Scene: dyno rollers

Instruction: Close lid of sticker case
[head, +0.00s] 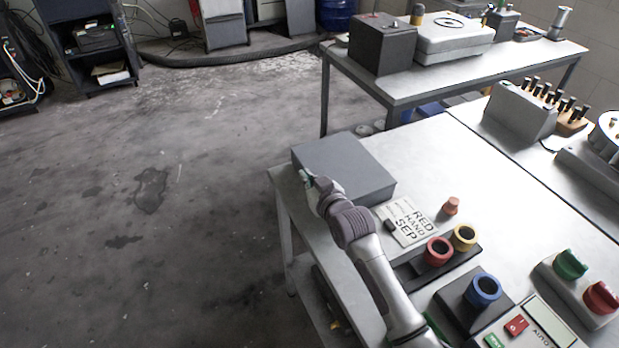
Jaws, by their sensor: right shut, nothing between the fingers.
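A grey box-shaped case (345,165) sits at the far left corner of the near metal table. Its flat top looks closed, with no raised lid visible. I take it to be the sticker case. My right gripper (306,176) is at the case's front left side, close to its edge. Its fingers are small in view and shut with nothing between them. I cannot tell whether they touch the case. My right arm reaches up from the bottom of the view. My left gripper is not in view.
A sign card (408,222) lies right of the case. An orange peg (451,206), red ring (438,251), yellow ring (464,238) and blue ring (482,290) stand nearby. A second table (420,88) holds boxes behind. Open floor (150,220) lies left.

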